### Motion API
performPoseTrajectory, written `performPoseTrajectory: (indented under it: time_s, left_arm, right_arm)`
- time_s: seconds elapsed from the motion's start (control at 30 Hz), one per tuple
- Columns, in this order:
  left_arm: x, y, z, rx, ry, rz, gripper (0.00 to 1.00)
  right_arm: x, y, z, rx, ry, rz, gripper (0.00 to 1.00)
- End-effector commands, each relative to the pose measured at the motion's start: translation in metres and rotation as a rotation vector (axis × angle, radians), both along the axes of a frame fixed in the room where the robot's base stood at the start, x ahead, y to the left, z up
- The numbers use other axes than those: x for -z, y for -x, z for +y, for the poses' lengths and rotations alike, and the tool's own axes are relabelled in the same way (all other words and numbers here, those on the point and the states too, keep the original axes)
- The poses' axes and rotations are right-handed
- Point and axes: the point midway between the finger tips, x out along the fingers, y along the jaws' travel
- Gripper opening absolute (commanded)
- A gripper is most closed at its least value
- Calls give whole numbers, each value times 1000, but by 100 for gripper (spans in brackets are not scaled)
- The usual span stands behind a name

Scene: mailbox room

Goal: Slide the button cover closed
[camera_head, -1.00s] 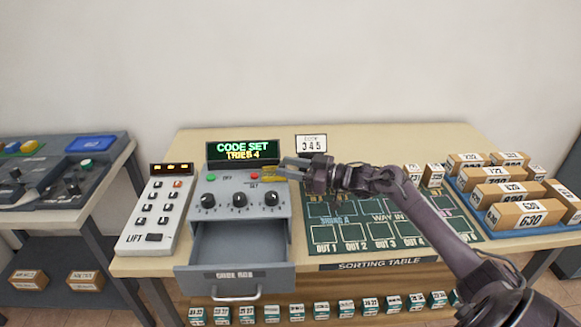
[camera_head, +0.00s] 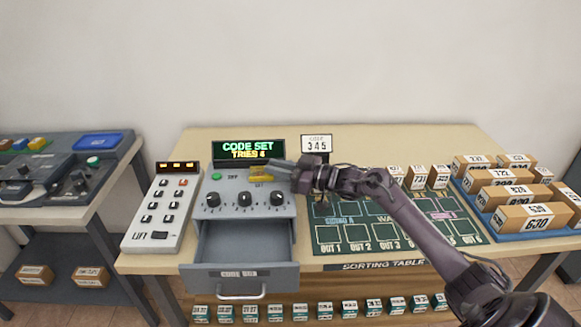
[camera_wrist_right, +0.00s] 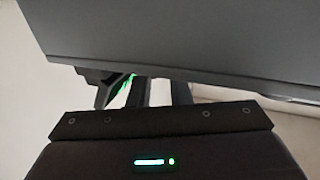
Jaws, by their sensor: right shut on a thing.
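The yellow button cover (camera_head: 262,172) is on top of the grey code box (camera_head: 228,192), above the SET label and to the right of the OFF label. It stands where the red button was, and no red shows there now. My right gripper (camera_head: 277,167) reaches in from the right and is shut on the cover. In the right wrist view its dark fingers (camera_wrist_right: 155,92) meet a dark grey surface that hides the cover, with a green glow beside them. My left gripper is not in view.
The lit screen (camera_head: 248,150) reads CODE SET, TRIES 4. Several black knobs (camera_head: 245,199) sit below the cover, and the drawer (camera_head: 240,277) is open in front. The lift keypad (camera_head: 160,208) stands left, a code card (camera_head: 316,143) behind, boxed parcels (camera_head: 510,190) right.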

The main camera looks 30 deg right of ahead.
Motion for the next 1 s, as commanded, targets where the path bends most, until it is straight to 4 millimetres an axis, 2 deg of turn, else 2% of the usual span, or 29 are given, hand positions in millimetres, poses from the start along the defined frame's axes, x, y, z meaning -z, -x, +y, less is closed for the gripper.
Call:
performPoseTrajectory:
  time_s: [0.23,0.27,0.4,0.73,1.0]
  left_arm:
    - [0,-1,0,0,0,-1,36]
    - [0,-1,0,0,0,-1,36]
    - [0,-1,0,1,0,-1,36]
    - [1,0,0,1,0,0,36]
    - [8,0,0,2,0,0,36]
  right_arm:
    - [-1,-1,3,-2,0,-2,0]
    - [-1,-1,3,-2,0,-2,21]
    - [-1,-1,2,-2,-1,-1,38]
    - [0,2,-1,-1,1,1,38]
    - [3,34,-23,-1,2,3,38]
